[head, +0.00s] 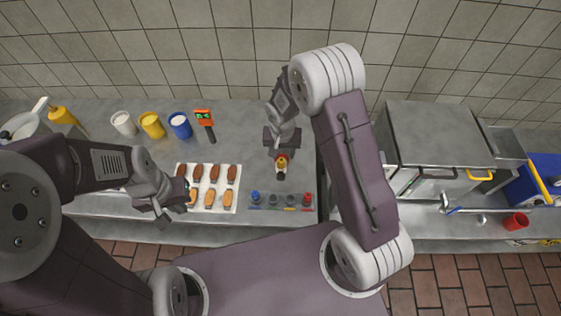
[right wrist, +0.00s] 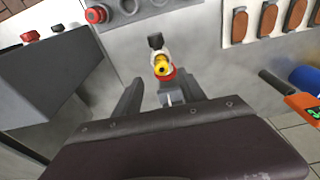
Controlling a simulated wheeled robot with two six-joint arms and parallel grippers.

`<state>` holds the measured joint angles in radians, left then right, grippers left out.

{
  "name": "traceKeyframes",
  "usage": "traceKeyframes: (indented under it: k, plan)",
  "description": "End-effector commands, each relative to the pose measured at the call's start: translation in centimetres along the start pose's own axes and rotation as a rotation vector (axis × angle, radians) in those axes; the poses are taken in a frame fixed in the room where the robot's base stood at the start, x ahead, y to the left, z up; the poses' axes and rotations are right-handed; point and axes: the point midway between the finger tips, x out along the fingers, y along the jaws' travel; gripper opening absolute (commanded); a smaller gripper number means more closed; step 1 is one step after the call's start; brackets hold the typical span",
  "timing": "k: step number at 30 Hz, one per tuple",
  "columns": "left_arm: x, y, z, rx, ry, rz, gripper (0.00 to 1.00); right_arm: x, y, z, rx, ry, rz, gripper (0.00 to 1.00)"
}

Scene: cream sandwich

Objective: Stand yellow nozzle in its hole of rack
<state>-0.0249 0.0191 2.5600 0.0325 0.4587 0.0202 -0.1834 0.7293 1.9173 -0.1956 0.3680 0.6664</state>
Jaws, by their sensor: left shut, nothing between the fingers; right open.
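The yellow nozzle (head: 281,163) is on the counter behind the rack, with a red part and a dark piece beside it. In the right wrist view the yellow nozzle (right wrist: 162,66) shows between and just ahead of the fingers of my right gripper (right wrist: 155,92), which is open. In the head view my right gripper (head: 281,146) is directly behind the nozzle. The rack (head: 280,207) lies at the counter's front, with a blue piece at its left end and a red one at its right. My left gripper (head: 166,208) is shut and empty by the tray.
A white tray (head: 233,208) of brown pastries lies left of the rack. A grey metal box (head: 435,135) is at right. Counter between nozzle and rack looks clear.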

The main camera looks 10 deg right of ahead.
Motion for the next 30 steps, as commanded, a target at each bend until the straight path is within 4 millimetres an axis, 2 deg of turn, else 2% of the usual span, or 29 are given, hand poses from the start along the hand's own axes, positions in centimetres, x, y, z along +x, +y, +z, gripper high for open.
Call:
traceKeyframes:
  k: [2, 6, 10, 18, 23, 24, 30]
  plan:
    - [-0.5, 0.0, -0.1, 0.000, 0.000, 0.000, 0.00, 0.4, 0.0, 0.0, -0.001, -0.003, 0.002, 0.48]
    - [-1.8, 0.0, -0.2, 0.000, 0.000, 0.000, 0.00, 2.5, -0.3, 0.0, -0.002, -0.006, 0.003, 0.48]
    - [-2.0, 0.0, -0.2, 0.000, 0.000, 0.000, 0.00, 4.6, -0.4, 0.0, -0.001, -0.003, 0.002, 0.48]
    - [-1.9, 0.0, -0.2, 0.000, 0.000, 0.000, 0.00, 5.2, -0.4, -0.1, -0.001, 0.000, 0.000, 0.48]
    - [-1.9, 0.0, -0.2, 0.000, 0.000, 0.000, 0.00, 5.1, -0.4, -0.1, -0.001, 0.000, 0.000, 0.04]
    - [-1.9, 0.0, -0.2, 0.000, 0.000, 0.000, 0.00, 5.1, -0.4, -0.1, -0.001, 0.000, 0.000, 0.00]
    - [-1.9, 0.0, -0.2, 0.000, 0.000, 0.000, 0.00, 5.1, -0.4, -0.1, -0.001, 0.000, 0.000, 0.00]
